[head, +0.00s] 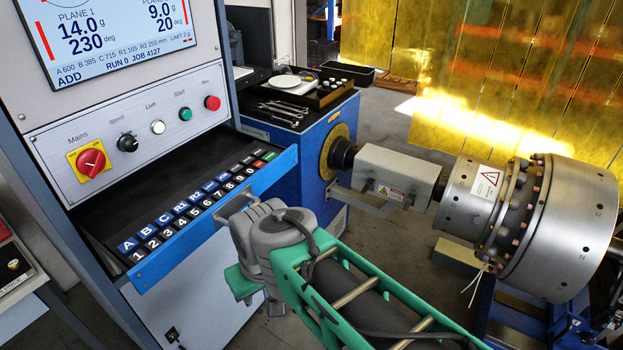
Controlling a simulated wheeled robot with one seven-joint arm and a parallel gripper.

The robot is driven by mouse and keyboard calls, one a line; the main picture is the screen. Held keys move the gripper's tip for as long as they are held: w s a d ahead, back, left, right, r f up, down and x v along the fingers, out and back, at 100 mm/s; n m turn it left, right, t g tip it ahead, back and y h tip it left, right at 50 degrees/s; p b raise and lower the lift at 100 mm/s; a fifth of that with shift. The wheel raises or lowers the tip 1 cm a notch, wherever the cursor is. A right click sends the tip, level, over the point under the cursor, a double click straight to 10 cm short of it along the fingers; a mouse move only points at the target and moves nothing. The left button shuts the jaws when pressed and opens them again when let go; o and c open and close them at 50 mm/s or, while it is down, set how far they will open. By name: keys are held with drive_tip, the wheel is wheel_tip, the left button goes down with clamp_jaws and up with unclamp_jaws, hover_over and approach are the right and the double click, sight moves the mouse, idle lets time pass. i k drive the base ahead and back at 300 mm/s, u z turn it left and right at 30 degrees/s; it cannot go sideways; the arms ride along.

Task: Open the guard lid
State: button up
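The guard lid appears to be the pale grey box-shaped cover (395,172) with a warning label, over the shaft between the blue drive housing (300,178) and the large steel rotor (545,225). It sits down over the shaft and looks shut; its far side is hidden. My arm reaches in from the bottom, and its grey wrist is in front of the keypad shelf, left of and nearer than the cover. My gripper (236,203) seems to be at the wrist's far side, by the shelf's blue edge, well apart from the cover. Its fingers are not clear.
The control cabinet with its screen (118,38), knobs and keypad shelf (212,222) fills the left. Tools and a scale (286,82) lie on top of the drive housing. Yellow curtains (520,80) hang behind the rotor.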

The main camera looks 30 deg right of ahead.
sight(415, 175)
drive_tip(key=u, duration=2.05)
drive_tip(key=k, duration=0.6)
drive_tip(key=z, duration=1.55)
drive_tip(key=i, duration=1)
drive_tip(key=z, duration=0.05)
